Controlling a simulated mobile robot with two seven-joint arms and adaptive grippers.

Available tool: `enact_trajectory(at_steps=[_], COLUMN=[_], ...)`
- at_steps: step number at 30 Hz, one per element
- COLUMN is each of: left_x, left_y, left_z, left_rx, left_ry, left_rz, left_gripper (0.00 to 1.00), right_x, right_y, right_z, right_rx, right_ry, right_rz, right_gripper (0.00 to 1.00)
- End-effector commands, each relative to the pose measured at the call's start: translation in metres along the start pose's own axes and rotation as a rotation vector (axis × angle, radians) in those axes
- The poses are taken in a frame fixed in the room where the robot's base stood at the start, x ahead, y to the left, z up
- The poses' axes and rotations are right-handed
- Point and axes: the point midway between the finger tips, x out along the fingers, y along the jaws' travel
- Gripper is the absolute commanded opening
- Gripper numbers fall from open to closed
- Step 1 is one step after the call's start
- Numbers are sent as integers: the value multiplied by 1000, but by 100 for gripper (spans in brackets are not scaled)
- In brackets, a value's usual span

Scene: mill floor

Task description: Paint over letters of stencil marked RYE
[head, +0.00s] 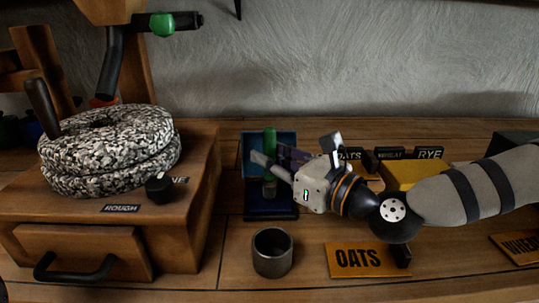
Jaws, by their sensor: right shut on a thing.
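My right gripper (270,167) is shut on a green-handled tool (270,142), which looks like a brush. The tool is upright at a dark blue stand (258,207); I cannot tell whether it still touches the stand. My left gripper is not in view.
A grey metal cup (272,253) stands in front of the stand. Orange boards marked OATS (357,260) and WHEAT (522,243) lie at the front right. A yellow block (400,174) sits behind my right arm. A millstone (110,150) on a wooden cabinet (208,185) fills the left.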

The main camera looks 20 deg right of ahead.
Motion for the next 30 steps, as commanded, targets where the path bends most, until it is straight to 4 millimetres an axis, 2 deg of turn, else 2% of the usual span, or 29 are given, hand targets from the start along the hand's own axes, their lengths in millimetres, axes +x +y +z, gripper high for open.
enact_trajectory(at_steps=[30], left_x=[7], left_y=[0], left_z=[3], left_rx=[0], left_ry=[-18], left_rz=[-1], left_gripper=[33], right_x=[0], right_y=[0], right_z=[-8], right_rx=[1], right_ry=[2], right_rz=[1], right_gripper=[0])
